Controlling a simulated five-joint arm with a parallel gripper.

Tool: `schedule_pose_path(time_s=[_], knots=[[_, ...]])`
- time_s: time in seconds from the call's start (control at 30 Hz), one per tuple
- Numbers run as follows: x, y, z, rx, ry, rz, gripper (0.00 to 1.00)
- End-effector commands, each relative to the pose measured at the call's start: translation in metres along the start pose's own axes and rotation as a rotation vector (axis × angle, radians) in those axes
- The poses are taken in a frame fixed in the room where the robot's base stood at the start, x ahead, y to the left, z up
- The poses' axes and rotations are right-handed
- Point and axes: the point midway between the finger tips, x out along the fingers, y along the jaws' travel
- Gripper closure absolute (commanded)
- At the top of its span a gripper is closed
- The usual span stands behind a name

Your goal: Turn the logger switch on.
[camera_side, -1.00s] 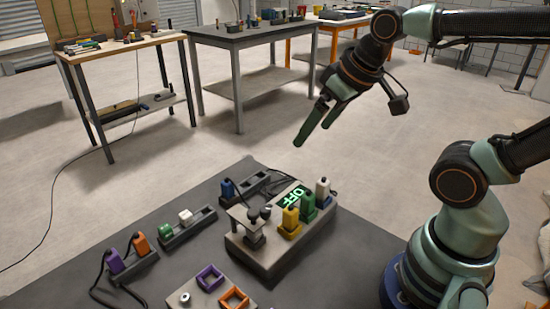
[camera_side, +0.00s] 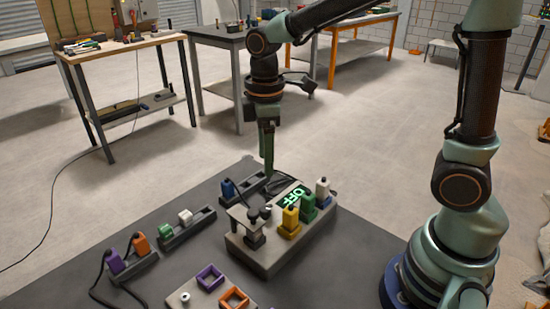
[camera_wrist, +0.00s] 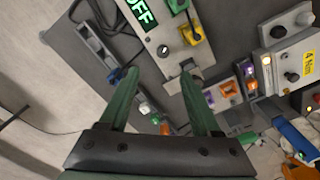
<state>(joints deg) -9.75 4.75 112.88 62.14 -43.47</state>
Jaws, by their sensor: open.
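The logger is a beige box (camera_side: 262,262) on the dark table, with a lit green display (camera_side: 294,195) reading OFF. In the wrist view the display (camera_wrist: 138,14) is at the top. I cannot tell which part is the switch. My gripper (camera_side: 268,170) points down above the far side of the box, apart from it. In the wrist view my gripper (camera_wrist: 160,73) is open and empty, its fingers spread to either side below the knob.
Yellow (camera_side: 290,222), green (camera_side: 308,207) and white (camera_side: 322,188) plugs stand on the box. A blue plug (camera_side: 228,188) and purple and orange plugs (camera_side: 115,261) sit in strips nearby. A plate with purple and orange frames (camera_side: 234,298) lies in front.

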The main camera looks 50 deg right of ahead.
Motion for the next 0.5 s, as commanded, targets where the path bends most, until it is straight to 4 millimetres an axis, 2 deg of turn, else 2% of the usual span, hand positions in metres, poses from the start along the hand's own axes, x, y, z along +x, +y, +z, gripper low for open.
schedule_pose_path(time_s=[0.27,0.37,0.5], knots=[[0.018,-0.001,-0.007,-0.074,-0.029,-0.029,0.36],[0.03,-0.001,-0.006,-0.072,-0.029,-0.029,0.36],[0.057,-0.003,-0.006,-0.071,-0.031,-0.03,0.36]])
